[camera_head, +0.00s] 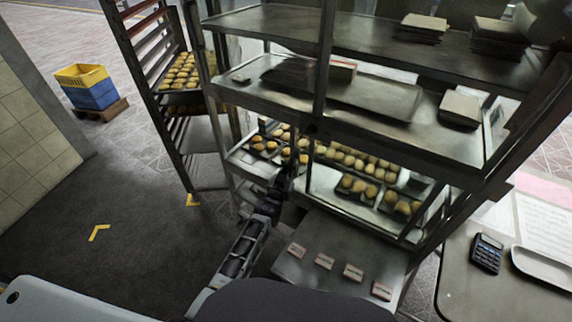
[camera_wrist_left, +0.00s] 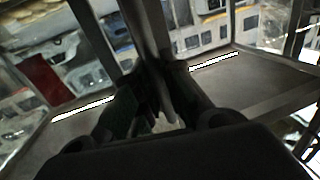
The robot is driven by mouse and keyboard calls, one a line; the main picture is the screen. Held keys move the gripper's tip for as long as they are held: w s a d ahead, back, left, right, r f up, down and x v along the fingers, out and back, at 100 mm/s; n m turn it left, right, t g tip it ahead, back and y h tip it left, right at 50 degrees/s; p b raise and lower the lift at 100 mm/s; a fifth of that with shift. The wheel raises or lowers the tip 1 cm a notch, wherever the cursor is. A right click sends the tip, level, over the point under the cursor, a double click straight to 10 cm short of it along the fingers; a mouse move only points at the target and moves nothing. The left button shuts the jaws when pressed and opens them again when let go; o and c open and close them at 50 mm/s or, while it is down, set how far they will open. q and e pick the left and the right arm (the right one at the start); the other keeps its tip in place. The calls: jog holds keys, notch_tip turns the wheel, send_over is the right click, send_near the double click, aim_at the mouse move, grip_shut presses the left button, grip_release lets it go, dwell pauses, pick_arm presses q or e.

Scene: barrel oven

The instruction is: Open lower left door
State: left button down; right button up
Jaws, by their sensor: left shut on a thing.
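The glass-fronted cabinet (camera_head: 318,203) stands in the middle of the head view, with trays of pastries behind its lower panes. My left gripper (camera_head: 289,172) is at the upright at the left of its lower front. In the left wrist view, my left gripper (camera_wrist_left: 160,112) is closed around an upright dark bar (camera_wrist_left: 152,35), which looks like the edge or handle of the lower left door. The exact contact is dark and partly hidden by the fingers. How far the door stands open cannot be told. My right gripper is not in view.
A steel shelf with several small packets (camera_head: 325,261) juts out below the cabinet front. A rack of pastries (camera_head: 181,73) stands at the left. A table with a calculator (camera_head: 487,252) is at the right.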

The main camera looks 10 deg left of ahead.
aim_at(296, 140)
pick_arm(q)
jog(key=shift+d+f, duration=0.1)
jog(key=c, duration=1.5)
grip_release()
jog(key=shift+r, duration=0.25)
jog(key=shift+r, duration=4.8)
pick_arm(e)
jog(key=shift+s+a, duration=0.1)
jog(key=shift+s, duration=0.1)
